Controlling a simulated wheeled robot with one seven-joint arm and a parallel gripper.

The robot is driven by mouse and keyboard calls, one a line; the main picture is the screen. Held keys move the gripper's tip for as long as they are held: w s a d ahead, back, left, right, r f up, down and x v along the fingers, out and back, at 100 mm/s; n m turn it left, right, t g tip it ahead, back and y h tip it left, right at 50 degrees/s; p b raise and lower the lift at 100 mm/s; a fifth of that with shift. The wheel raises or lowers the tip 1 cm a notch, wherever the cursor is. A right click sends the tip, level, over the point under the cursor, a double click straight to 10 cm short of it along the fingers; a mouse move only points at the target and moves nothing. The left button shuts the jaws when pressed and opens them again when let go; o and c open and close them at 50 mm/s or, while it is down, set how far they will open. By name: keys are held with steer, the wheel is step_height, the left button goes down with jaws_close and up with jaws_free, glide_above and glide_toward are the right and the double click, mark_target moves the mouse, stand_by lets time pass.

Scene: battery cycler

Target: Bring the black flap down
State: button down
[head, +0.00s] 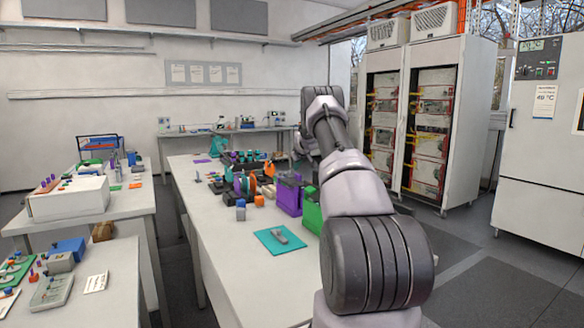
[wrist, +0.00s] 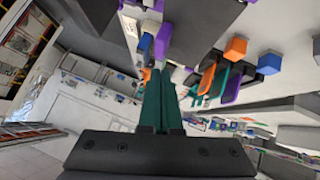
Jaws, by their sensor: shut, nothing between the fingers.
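In the wrist view my gripper (wrist: 160,74) shows as two long teal fingers lying side by side. They are shut with nothing between them. A broad dark panel (wrist: 205,25) lies just beyond the fingertips at the top of the wrist view; it may be the black flap, but I cannot tell for sure. I cannot tell whether the fingers touch it. In the head view my arm reaches away over the right side of the long table, and the fingers cannot be made out. No black flap can be picked out clearly there.
The long white table (head: 215,265) holds a purple block (head: 288,195), a green block (head: 311,212), a teal mat (head: 268,243) and several small coloured parts. Tall open racks (head: 412,125) stand behind on the right. The table's near left part is clear.

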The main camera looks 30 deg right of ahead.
steer(key=shift+d+f+m+y, duration=0.5)
steer(key=shift+d+f+y, duration=0.15)
steer(key=shift+d+y, duration=0.35)
steer(key=shift+d+f, duration=0.35)
steer(key=shift+d, duration=0.05)
steer(key=shift+r, duration=0.3)
steer(key=w+r+v, duration=0.2)
steer(key=v, duration=1)
steer(key=shift+s+d, duration=0.2)
steer(key=shift+d, duration=0.1)
steer(key=shift+r, duration=0.1)
